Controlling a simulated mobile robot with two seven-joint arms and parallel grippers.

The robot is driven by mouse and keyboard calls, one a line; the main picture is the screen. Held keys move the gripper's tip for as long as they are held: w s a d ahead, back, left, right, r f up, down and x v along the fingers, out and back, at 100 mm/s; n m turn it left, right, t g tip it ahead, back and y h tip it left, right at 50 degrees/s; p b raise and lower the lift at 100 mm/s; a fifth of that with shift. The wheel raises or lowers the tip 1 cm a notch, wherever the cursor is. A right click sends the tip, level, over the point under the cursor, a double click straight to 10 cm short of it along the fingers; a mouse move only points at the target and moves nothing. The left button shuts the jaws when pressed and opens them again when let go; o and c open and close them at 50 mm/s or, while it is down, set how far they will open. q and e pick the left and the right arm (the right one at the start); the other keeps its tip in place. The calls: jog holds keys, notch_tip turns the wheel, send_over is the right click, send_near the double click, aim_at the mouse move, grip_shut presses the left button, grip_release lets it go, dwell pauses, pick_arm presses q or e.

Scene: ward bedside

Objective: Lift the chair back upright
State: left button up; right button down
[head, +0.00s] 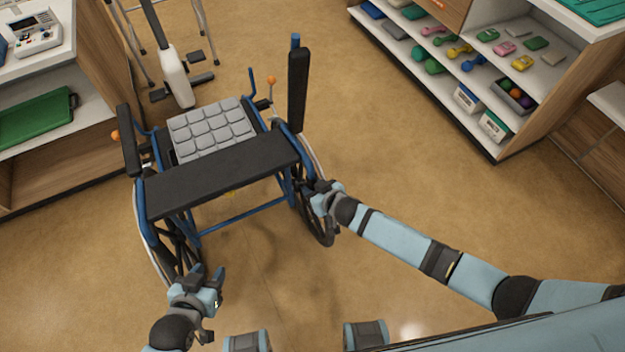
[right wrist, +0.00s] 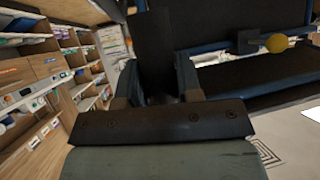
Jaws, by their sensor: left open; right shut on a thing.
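A blue-framed wheelchair (head: 245,215) with a grey padded seat cushion (head: 212,128) and a wide black panel (head: 220,175) on its near side shows in the head view. It has black armrests and a large wheel on each side; I cannot tell its exact tilt. My right gripper (head: 325,195) is at the near right side, beside the right wheel. In the right wrist view it is shut on a dark bar-like part of the chair (right wrist: 154,45). My left gripper (head: 209,283) is open and empty, near the left wheel.
A shelf unit (head: 470,75) with small weights and boxes stands at the right. A cabinet (head: 60,150) with a green tray stands at the left. A walking frame and a white upright device (head: 175,75) stand behind the chair. The floor (head: 400,170) between chair and right shelf is clear.

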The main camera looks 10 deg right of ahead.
jog(key=shift+r+p, duration=0.8)
jog(key=shift+r, duration=0.05)
jog(key=shift+r+g+p, duration=0.1)
jog(key=shift+g+p, duration=0.3)
jog(key=shift+p, duration=0.2)
jog(key=c, duration=0.8)
grip_release()
jog(key=shift+s, duration=0.1)
jog(key=p+v, duration=0.1)
jog(key=v, duration=1.2)
jog(key=shift+s+d+r, duration=0.15)
jog(key=shift+s+r, duration=0.05)
jog(key=shift+s, duration=0.1)
